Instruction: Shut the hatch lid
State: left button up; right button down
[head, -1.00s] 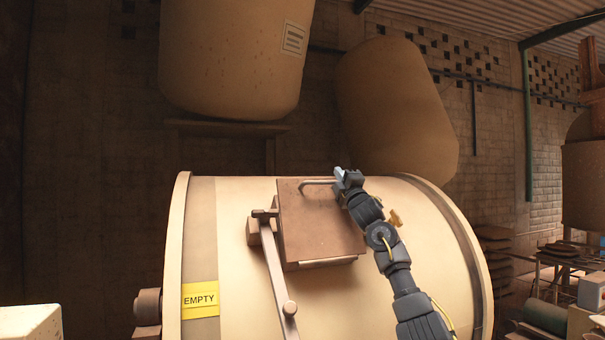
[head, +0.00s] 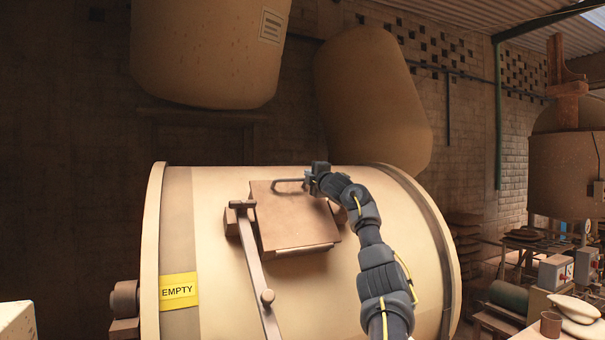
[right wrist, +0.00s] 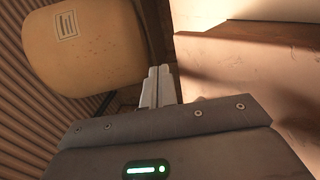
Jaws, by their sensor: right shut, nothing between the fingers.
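The hatch lid (head: 290,220) is a brown square panel on the cream drum (head: 200,240). It looks close to flat against the drum; whether it is fully seated I cannot tell. Its bent bar handle (head: 287,181) runs along its far edge. My right gripper (head: 315,172) is at the right end of this handle, over the lid's far right corner. Contact is unclear. In the right wrist view its pale fingers (right wrist: 158,88) are together and empty, with the brown lid (right wrist: 250,65) at right. My left gripper is not in view.
A long bar with a knob (head: 257,270) lies along the lid's left side. The drum carries a yellow EMPTY label (head: 179,291). Large tan vessels (head: 375,100) stand behind.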

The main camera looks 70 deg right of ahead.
jog(key=shift+w+d+f, duration=0.1)
jog(key=shift+w, duration=0.05)
dwell(0.4)
jog(key=s+a+r, duration=0.7)
jog(key=r, duration=0.2)
jog(key=shift+s+a+r+b, duration=0.2)
jog(key=shift+a+b, duration=0.1)
jog(key=shift+b, duration=0.05)
jog(key=shift+w, duration=0.2)
jog(key=shift+s, duration=0.15)
